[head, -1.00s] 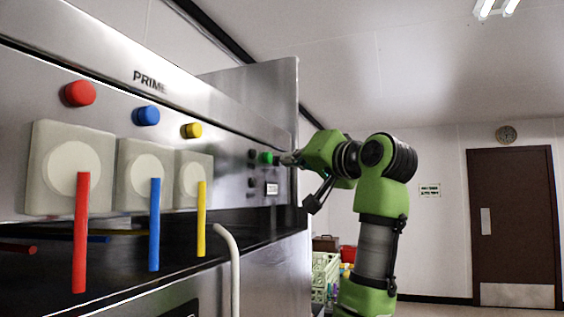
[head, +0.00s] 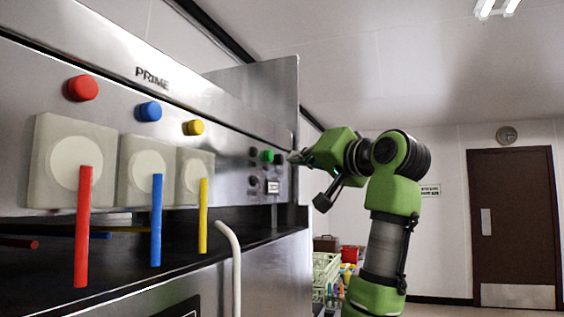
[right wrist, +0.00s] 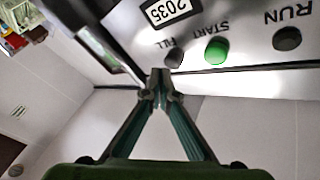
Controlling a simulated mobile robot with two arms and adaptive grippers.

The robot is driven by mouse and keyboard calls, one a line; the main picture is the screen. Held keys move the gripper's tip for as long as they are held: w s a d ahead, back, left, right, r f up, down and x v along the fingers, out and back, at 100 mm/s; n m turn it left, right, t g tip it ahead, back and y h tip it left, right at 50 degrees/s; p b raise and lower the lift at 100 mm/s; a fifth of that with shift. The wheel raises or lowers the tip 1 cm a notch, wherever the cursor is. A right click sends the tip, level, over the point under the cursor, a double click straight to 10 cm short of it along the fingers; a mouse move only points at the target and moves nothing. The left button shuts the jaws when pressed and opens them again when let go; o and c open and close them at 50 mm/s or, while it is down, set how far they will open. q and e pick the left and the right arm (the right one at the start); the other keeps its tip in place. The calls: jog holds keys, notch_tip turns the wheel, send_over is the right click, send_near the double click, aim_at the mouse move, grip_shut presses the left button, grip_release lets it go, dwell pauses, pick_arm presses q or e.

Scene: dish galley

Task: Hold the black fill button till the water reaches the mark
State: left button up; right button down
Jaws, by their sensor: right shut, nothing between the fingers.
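The black button labelled FILL (right wrist: 174,57) is on the steel panel in the right wrist view, which is upside down. In the head view the fill button (head: 279,159) is just right of the green button. My right gripper (head: 297,157) is shut and empty to the right of it, at the panel's right end. In the right wrist view its fingertips (right wrist: 158,76) are close to the FILL button and appear apart from it. I see neither the water nor its mark. My left gripper is out of view.
The green START button (right wrist: 216,50) and black RUN button (right wrist: 287,38) sit beside FILL. A display (right wrist: 172,12) reads 2035. Red (head: 83,88), blue (head: 149,111) and yellow (head: 194,127) knobs are farther left. A pale crate (head: 325,274) stands below my arm.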

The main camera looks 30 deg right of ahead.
jog(key=shift+d, duration=0.1)
jog(key=s+d, duration=0.1)
jog(key=s, duration=0.1)
jog(key=s+d+b, duration=0.1)
jog(key=s+d, duration=0.1)
jog(key=shift+d, duration=0.1)
dwell(0.5)
